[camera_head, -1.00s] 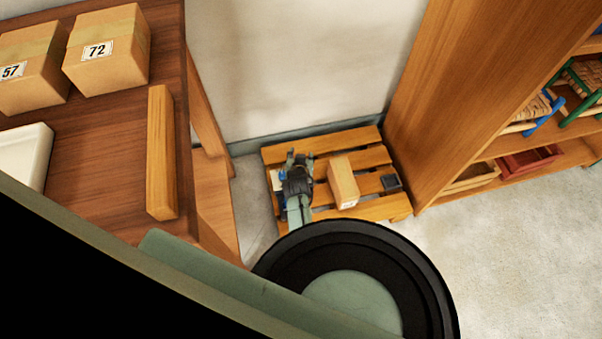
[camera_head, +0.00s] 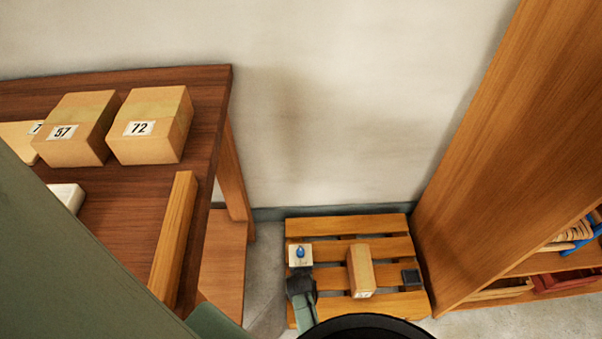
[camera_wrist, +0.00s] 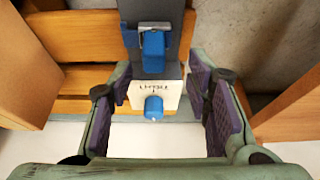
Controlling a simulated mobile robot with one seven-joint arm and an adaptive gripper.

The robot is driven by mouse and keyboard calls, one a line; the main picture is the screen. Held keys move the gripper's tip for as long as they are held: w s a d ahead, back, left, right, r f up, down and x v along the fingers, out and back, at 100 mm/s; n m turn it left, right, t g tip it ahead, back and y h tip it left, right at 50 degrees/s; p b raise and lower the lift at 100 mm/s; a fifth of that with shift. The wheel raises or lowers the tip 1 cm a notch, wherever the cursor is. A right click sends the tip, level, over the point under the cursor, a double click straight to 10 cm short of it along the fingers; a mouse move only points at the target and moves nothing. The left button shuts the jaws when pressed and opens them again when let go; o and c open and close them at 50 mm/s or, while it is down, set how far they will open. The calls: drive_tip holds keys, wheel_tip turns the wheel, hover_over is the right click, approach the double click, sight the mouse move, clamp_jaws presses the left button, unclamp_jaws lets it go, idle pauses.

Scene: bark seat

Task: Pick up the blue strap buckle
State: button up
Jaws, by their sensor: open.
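In the wrist view a blue block with a metal bar (camera_wrist: 153,44) lies on a dark grey strip and looks like the strap buckle. Closer in, a blue rounded piece (camera_wrist: 154,107) sits on a white lettered card (camera_wrist: 172,94). The head view shows one blue piece (camera_head: 300,252) on the white card, at the left of the slatted pallet (camera_head: 335,225). My gripper (camera_head: 300,283) is over the pallet's left side, just in front of the card. In the wrist view my gripper (camera_wrist: 163,88) is open, its fingers either side of the card, holding nothing.
A cardboard box (camera_head: 360,270) stands right of my gripper on the pallet, with a small dark item (camera_head: 411,277) beyond it. A wooden table (camera_head: 200,125) with boxes is at left. A tall shelf unit (camera_head: 480,150) stands at right. The wall is close behind.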

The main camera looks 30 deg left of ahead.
drive_tip(key=x, duration=0.5)
drive_tip(key=shift+w+d+r, duration=0.1)
drive_tip(key=shift+w+d, duration=0.05)
drive_tip(key=shift+w, duration=0.25)
clamp_jaws()
